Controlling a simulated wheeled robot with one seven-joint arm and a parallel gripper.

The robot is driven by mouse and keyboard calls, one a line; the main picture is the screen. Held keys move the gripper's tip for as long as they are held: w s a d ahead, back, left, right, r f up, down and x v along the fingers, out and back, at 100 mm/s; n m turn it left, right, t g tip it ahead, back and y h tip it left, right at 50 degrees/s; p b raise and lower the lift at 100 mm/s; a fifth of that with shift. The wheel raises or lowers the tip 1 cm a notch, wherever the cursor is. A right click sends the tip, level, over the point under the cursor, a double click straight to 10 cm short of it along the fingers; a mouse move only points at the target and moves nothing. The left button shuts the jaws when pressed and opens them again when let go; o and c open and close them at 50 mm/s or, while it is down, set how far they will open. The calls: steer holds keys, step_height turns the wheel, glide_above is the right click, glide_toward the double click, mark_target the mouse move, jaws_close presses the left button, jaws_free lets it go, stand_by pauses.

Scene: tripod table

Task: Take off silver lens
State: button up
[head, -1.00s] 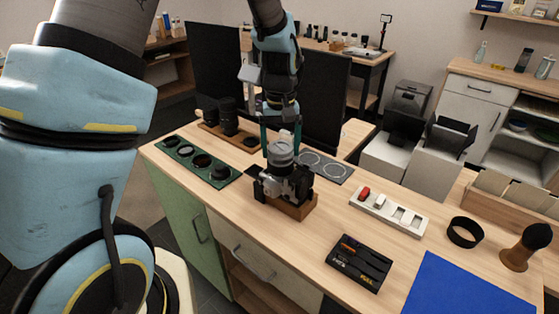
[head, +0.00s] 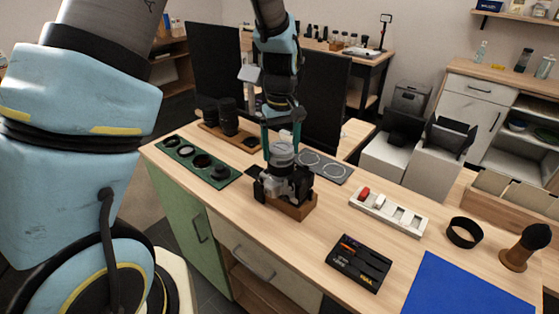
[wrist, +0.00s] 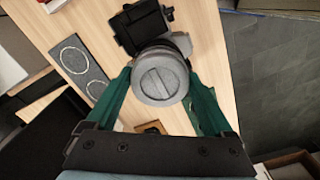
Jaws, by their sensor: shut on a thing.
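The silver lens (head: 282,156) points upward on a black camera body (head: 294,182), which sits on a wooden block (head: 297,209) on the table. In the wrist view the lens (wrist: 159,79) is seen end-on, with a grey slotted cap-like face, and the camera body (wrist: 142,28) lies beyond it. My gripper (head: 281,150) comes down from above and is shut on the lens, with one green finger on each side; the fingers also flank it in the wrist view (wrist: 160,88). Whether the lens is still joined to the body cannot be told for sure, but no gap shows.
A grey mat with two ring outlines (head: 341,174) lies right of the camera. A green tray (head: 228,172) with round parts and a wooden rack with dark lenses (head: 207,124) are left. A white tray (head: 395,216), black tool tray (head: 350,271) and blue mat (head: 440,292) are nearer.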

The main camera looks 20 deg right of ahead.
steer(key=n, duration=0.3)
stand_by(0.5)
steer(key=shift+n, duration=1.5)
steer(key=shift+n, duration=1.5)
